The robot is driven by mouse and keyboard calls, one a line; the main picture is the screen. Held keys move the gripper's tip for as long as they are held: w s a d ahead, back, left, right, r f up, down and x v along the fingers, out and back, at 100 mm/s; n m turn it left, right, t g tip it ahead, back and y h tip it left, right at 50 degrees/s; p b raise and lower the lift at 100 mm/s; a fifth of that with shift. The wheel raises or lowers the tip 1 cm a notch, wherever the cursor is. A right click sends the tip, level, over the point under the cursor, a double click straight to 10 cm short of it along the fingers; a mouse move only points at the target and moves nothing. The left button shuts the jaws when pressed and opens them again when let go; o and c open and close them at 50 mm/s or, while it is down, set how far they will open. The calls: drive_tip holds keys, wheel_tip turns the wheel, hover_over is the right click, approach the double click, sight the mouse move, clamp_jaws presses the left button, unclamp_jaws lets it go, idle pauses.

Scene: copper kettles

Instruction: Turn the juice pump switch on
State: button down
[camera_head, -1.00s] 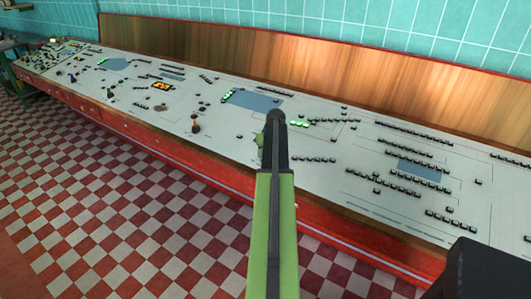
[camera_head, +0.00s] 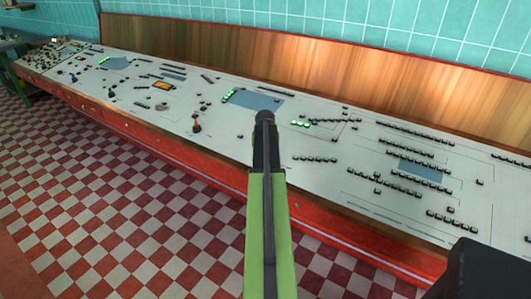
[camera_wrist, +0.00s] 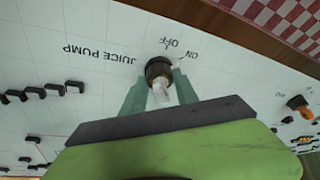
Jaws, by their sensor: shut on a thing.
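The juice pump switch (camera_wrist: 158,72) is a dark round knob with a pale pointer on the white panel. In the wrist view it sits beside the upside-down printed words JUICE PUMP, with OFF and ON marks around it. My gripper (camera_wrist: 160,92) has its two green fingers on either side of the knob, shut on it. The pointer's exact direction is hard to tell. In the head view my arm (camera_head: 268,220) reaches over the panel's near edge and hides the switch.
The long white control panel (camera_head: 345,205) carries many small black switches, green lights (camera_head: 300,124) and blue-grey screens (camera_head: 255,100). A wooden backboard (camera_head: 330,75) stands behind it. Another knob with an orange part (camera_wrist: 297,103) is at the right of the wrist view. Checkered floor (camera_head: 120,210) lies in front.

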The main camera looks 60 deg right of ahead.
drive_tip(key=shift+m, duration=0.3)
idle(0.5)
drive_tip(key=c, duration=0.9)
unclamp_jaws()
drive_tip(key=p+v, duration=1.6)
drive_tip(key=v, duration=0.1)
drive_tip(key=shift+w+r, duration=0.2)
drive_tip(key=shift+r, duration=0.05)
